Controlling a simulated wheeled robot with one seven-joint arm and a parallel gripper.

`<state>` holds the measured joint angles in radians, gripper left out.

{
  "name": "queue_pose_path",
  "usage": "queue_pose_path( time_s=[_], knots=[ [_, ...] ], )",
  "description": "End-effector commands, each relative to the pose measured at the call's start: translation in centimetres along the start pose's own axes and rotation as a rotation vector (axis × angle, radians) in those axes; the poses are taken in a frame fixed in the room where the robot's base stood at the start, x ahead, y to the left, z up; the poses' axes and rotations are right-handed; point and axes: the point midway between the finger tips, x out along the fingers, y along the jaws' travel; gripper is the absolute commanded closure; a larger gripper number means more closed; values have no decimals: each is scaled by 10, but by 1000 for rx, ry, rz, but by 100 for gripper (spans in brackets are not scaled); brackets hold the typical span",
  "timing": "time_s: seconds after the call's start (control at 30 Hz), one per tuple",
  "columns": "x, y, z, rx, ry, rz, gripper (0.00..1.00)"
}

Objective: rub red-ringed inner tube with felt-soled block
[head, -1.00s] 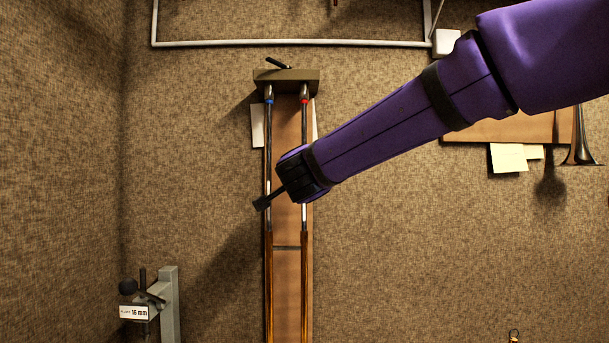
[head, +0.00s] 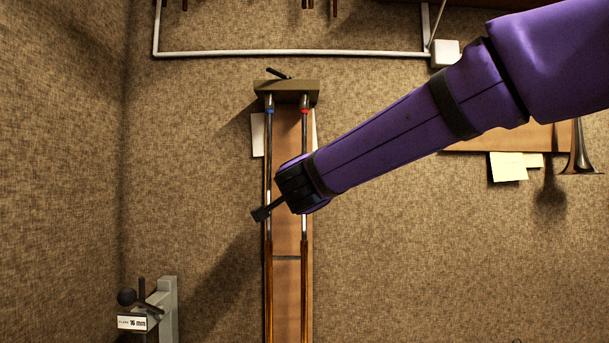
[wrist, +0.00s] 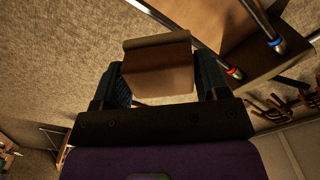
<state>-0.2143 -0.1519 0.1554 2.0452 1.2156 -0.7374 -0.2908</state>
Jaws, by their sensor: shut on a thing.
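The red-ringed inner tube (head: 304,135) runs down the board on the right, its red ring near the end block. The blue-ringed tube (head: 269,150) lies parallel on its left. My gripper (head: 282,201) is over the tubes and hides part of the red-ringed one. In the wrist view my gripper (wrist: 158,84) is shut on a brown block (wrist: 157,72), the felt-soled block, with a dark finger on each side. The red ring (wrist: 234,73) shows to the block's right there. I cannot tell whether the block touches the tube; its sole is not clearly seen.
A dark end block (head: 287,91) holds the tubes' upper ends. A white rail (head: 290,53) crosses behind it. A stand labelled 16 mm (head: 133,322) is at lower left. A brass bell (head: 579,150) and paper notes (head: 507,167) lie at right. The carpet-like surface between is clear.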

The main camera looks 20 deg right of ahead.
Motion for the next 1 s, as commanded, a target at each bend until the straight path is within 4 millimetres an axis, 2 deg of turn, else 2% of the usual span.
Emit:
queue_pose_path(
  time_s=[0.5,0.7,1.0],
  knots=[
    [49,1,0,-1,0,1,51],
    [58,0,0,0,0,0,51],
    [60,0,0,0,0,-1,51]
  ],
)
